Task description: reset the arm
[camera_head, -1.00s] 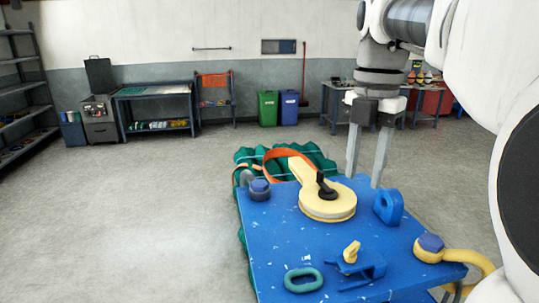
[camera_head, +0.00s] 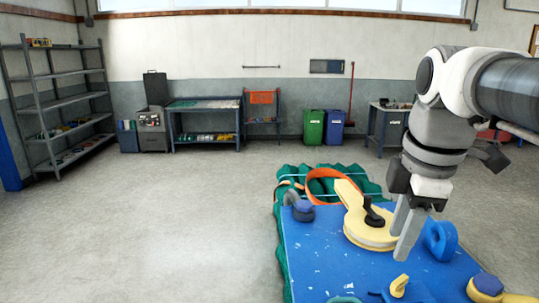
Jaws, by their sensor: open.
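My gripper (camera_head: 404,232) hangs at the right, its fingers pointing down and spread a little apart, with nothing seen between them. In the picture its fingers overlap the right side of a yellow block with a black hook (camera_head: 366,230) on a blue table (camera_head: 320,255). I cannot tell whether they touch it. A blue eyelet piece (camera_head: 440,240) stands just right of the fingers. My arm reaches in from the right edge.
Green netting (camera_head: 284,180) with an orange band (camera_head: 322,182) lies behind the table. A grey and blue shackle (camera_head: 302,210) sits at its left corner. Green (camera_head: 313,128) and blue bins (camera_head: 335,128) stand at the wall. Open floor lies left.

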